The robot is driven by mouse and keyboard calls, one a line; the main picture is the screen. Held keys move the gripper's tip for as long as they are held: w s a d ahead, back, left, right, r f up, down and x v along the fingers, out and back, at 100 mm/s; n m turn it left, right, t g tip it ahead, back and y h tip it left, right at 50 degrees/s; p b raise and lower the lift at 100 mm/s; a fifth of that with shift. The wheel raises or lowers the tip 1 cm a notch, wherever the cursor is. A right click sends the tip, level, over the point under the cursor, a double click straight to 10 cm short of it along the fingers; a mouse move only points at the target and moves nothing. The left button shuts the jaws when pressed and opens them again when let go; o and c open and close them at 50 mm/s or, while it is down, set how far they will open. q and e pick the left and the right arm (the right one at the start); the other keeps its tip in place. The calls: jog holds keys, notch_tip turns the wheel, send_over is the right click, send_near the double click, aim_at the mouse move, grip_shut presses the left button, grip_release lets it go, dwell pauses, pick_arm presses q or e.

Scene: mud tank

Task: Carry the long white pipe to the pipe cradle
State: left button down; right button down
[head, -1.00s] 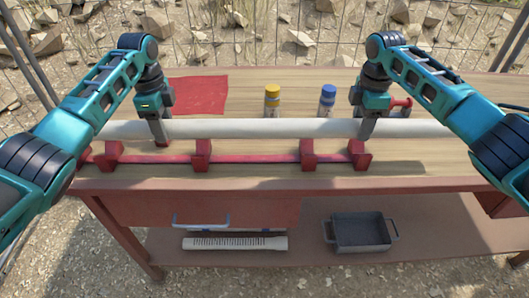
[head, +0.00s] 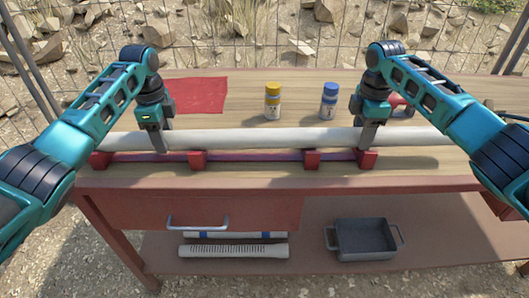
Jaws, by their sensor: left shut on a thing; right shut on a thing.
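The long white pipe (head: 265,139) lies level across the view, running left to right above the worktable. My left gripper (head: 163,145) is shut on it near its left part. My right gripper (head: 368,138) is shut on it towards the right. The red pipe cradle (head: 255,157), a bar with several red blocks, is on the table near the front edge. The pipe overlaps the upper parts of the blocks and hides them. I cannot tell whether the pipe touches the cradle or hovers just over it.
A yellow-capped bottle (head: 272,101) and a blue-capped bottle (head: 328,100) stand behind the pipe. A red cloth (head: 192,95) lies at the back left. A grey metal tray (head: 364,239) and a pale slotted pipe (head: 233,251) lie on the lower shelf. A wire fence stands behind.

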pick_arm(q)
jog(key=c, duration=0.8)
grip_release()
jog(key=shift+s+f, duration=0.15)
jog(key=shift+f, duration=0.15)
pick_arm(e)
jog(key=c, duration=0.8)
grip_release()
jog(key=shift+s+f, duration=0.25)
jog(key=shift+f, duration=0.55)
pick_arm(q)
jog(key=o, duration=0.3)
pick_arm(e)
jog(key=o, duration=0.3)
jog(key=shift+f, duration=0.15)
jog(key=shift+a, duration=0.1)
pick_arm(q)
notch_tip(320, 180, up, 8)
jog(key=shift+f, duration=0.15)
pick_arm(e)
jog(key=shift+w+r, duration=0.1)
jog(key=shift+r, duration=0.3)
pick_arm(q)
jog(key=shift+r, duration=0.2)
pick_arm(e)
jog(key=r, duration=0.9)
jog(key=shift+w, duration=0.25)
